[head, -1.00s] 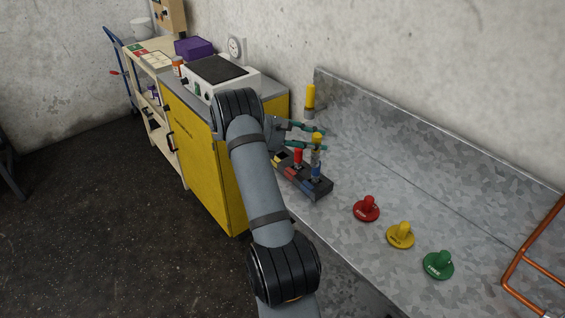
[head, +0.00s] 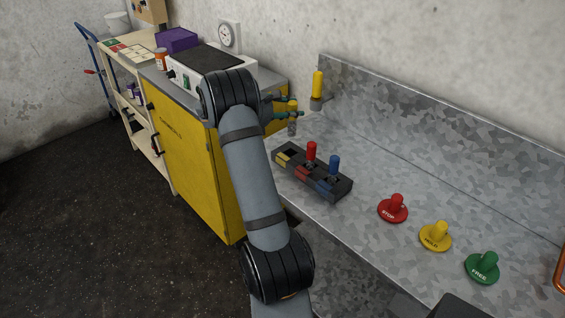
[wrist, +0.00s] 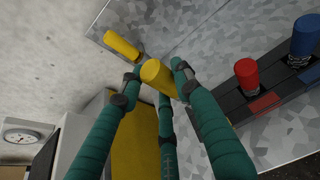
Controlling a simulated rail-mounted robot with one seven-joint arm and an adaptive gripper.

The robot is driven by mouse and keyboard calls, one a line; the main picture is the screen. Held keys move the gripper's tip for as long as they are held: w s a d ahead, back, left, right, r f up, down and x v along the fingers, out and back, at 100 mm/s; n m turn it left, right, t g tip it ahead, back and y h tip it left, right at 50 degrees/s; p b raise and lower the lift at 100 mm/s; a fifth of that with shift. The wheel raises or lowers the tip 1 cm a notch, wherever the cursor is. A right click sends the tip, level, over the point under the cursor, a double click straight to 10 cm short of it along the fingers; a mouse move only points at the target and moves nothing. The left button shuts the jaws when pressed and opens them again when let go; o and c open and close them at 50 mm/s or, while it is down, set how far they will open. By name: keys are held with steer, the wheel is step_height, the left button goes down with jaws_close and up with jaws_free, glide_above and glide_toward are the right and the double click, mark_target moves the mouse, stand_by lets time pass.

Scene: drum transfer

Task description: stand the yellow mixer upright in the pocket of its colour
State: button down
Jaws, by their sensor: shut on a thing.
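A yellow mixer (head: 292,105) with a grey lower end is held roughly upright between the green fingers of my gripper (head: 297,107). Its yellow top (wrist: 151,71) sits between the fingertips in the wrist view, which hides its lower part. It is behind the left end of the dark pocket rack (head: 341,190), apart from it in the head view. The yellow-marked pocket (head: 291,153) at the rack's left end is empty. The red mixer (head: 311,150) stands in the red-marked pocket and the blue mixer (head: 334,163) in the blue-marked one.
A second yellow-topped piece (head: 317,85) stands at the back of the bench near the wall, close behind my gripper. Red (head: 393,207), yellow (head: 435,235) and green (head: 482,266) knobbed discs lie right of the rack. A yellow cabinet (head: 188,155) adjoins on the left.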

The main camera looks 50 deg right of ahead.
step_height(320, 180, down, 10)
steer(key=shift+w+f+p, duration=0.1)
steer(key=shift+p, duration=0.2)
steer(key=c, duration=1.3)
jaws_free()
steer(key=shift+o, duration=0.2)
steer(key=shift+a, duration=0.1)
steer(key=b+v, duration=0.1)
steer(key=v, duration=1.1)
